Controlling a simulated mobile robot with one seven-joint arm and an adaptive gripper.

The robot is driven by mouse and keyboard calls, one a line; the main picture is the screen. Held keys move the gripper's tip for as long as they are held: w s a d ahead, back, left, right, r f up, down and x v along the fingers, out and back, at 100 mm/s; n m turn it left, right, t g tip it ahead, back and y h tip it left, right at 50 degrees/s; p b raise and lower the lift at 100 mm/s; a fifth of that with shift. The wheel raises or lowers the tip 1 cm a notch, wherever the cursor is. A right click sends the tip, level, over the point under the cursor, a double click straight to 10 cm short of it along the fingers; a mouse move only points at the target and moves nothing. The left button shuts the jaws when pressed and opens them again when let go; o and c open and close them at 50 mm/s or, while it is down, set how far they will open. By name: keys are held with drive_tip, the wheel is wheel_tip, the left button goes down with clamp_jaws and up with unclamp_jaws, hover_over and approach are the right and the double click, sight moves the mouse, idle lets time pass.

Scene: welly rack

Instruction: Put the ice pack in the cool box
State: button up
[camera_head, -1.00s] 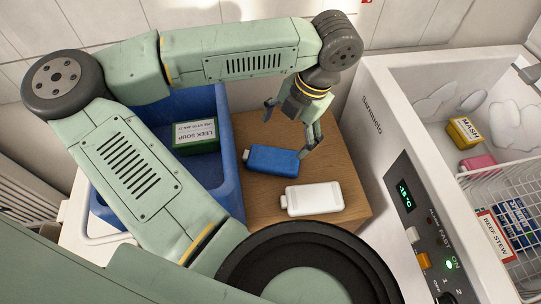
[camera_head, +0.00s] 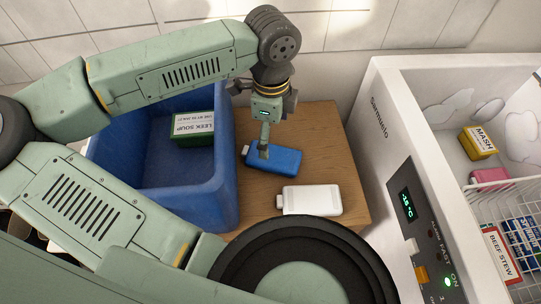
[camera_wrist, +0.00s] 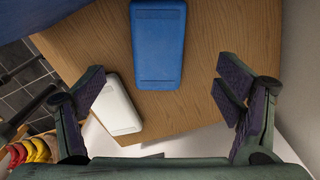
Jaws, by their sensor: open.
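A blue ice pack (camera_head: 272,161) lies flat on the wooden table top, just right of the blue cool box (camera_head: 232,180). In the wrist view the blue pack (camera_wrist: 158,45) lies ahead of and between the fingers, apart from them. A white ice pack (camera_head: 312,200) lies in front of it; it also shows in the wrist view (camera_wrist: 117,105), near the left finger. My gripper (camera_head: 264,152) is above the blue pack, pointing down. In the wrist view my gripper (camera_wrist: 162,95) is open and empty. The cool box is open and holds a green leek soup box (camera_head: 194,127).
The wooden surface (camera_head: 322,125) is bare behind and right of the packs. At the right stands an open white freezer (camera_head: 384,110) with a yellow mash box (camera_head: 478,143), a pink item (camera_head: 490,178), a beef stew box (camera_head: 501,253) and a wire basket. A tiled wall is behind.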

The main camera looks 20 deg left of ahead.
sight(271, 155)
wheel_tip(271, 155, down, 9)
drive_tip(key=shift+s+d+r+p, duration=0.1)
drive_tip(key=shift+s+r+p, duration=0.1)
drive_tip(key=shift+p, duration=0.8)
drive_tip(key=shift+c, duration=0.4)
drive_tip(key=c, duration=1.6)
drive_tip(key=shift+o, duration=0.2)
drive_tip(key=shift+w+r, duration=0.1)
drive_tip(key=shift+r, duration=0.1)
